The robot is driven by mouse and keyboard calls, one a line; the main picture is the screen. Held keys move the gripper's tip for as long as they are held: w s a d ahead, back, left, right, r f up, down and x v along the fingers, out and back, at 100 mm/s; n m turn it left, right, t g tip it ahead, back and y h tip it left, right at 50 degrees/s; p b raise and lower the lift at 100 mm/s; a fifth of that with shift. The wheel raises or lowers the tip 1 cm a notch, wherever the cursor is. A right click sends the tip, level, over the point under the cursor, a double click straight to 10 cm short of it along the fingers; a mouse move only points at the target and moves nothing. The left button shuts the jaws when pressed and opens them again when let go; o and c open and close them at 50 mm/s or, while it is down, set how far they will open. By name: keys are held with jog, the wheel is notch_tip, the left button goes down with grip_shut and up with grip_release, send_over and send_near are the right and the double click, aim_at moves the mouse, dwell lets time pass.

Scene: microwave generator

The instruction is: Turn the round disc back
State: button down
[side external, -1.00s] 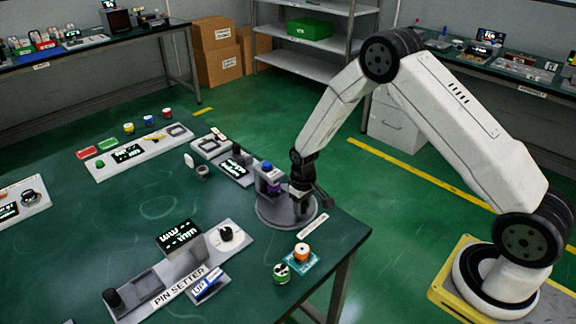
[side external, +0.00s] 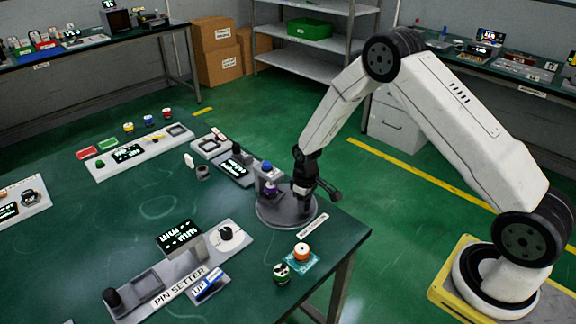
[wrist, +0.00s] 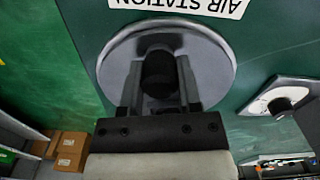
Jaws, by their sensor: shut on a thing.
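The round disc (side external: 272,218) is a grey turntable near the right edge of the green table. It carries a grey upright holder (side external: 266,176) with a blue top and a purple part. My gripper (side external: 301,196) is low over the right side of the disc. In the wrist view the disc (wrist: 218,68) lies under my gripper (wrist: 160,92), whose fingers are closed on a dark round post (wrist: 158,70) standing on the disc. The base of the post is hidden.
An "AIR STATION" label (wrist: 185,6) lies beside the disc. The PIN SETTER unit (side external: 180,285) with a dial (side external: 229,237) stands to the front left.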

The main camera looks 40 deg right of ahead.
jog(key=shift+w+d+n, duration=0.3)
jog(key=shift+d+n, duration=0.25)
jog(key=shift+n, duration=0.55)
jog(key=shift+w+d+n, duration=0.25)
jog(key=shift+d+n, duration=0.3)
jog(key=shift+n, duration=0.55)
jog(key=shift+w+d+n, duration=0.3)
jog(key=shift+d+n, duration=0.05)
jog(key=shift+n, duration=0.5)
jog(key=shift+w+d+n, duration=0.3)
jog(key=shift+n, duration=0.55)
jog(key=shift+w+d+n, duration=0.3)
jog(key=shift+w+n, duration=0.15)
jog(key=shift+n, duration=0.5)
jog(key=shift+w+d+n, duration=0.25)
jog(key=shift+w+n, duration=0.2)
jog(key=shift+n, duration=0.5)
jog(key=shift+w+d+n, duration=0.1)
jog(key=shift+w+n, duration=0.45)
jog(key=shift+n, duration=0.45)
jog(key=shift+w+d+n, duration=0.1)
jog(key=shift+w+n, duration=0.45)
jog(key=shift+n, duration=0.45)
jog(key=shift+r, duration=0.1)
jog(key=shift+c, duration=1.5)
grip_release()
notch_tip(320, 180, up, 8)
